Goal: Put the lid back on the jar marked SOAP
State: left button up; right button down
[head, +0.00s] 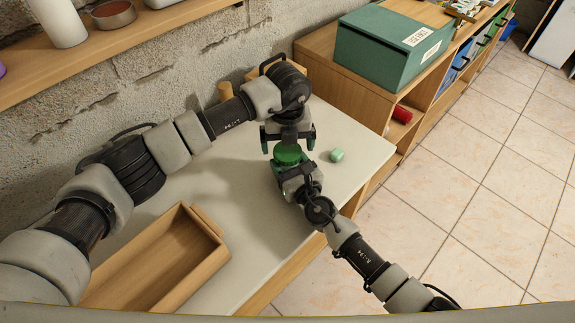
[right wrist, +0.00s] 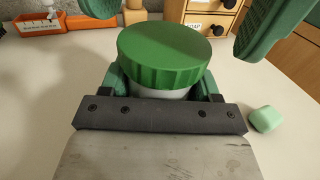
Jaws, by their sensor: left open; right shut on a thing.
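A green ribbed lid (head: 287,153) sits on top of a whitish jar; the right wrist view shows the lid (right wrist: 165,50) level, with a strip of the jar (right wrist: 160,94) under it. Any marking on the jar is hidden. My right gripper (head: 292,170) is shut on the jar below the lid, with its fingers on both sides. My left gripper (head: 288,138) is open above the lid. Its green fingers stand apart on either side of the lid in the right wrist view, with gaps to the rim.
A small pale-green block (head: 337,156) lies on the table right of the jar. An empty wooden tray (head: 215,250) is at front left. Wooden drawers (right wrist: 222,18), one with a label seemingly reading SOAP, and an orange bin (right wrist: 30,27) stand behind. A green box (head: 380,50) tops the right cabinet.

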pick_arm(q)
notch_tip(320, 180, up, 2)
jog(key=shift+r, duration=0.2)
jog(key=shift+d, duration=0.1)
jog(key=shift+c, duration=0.5)
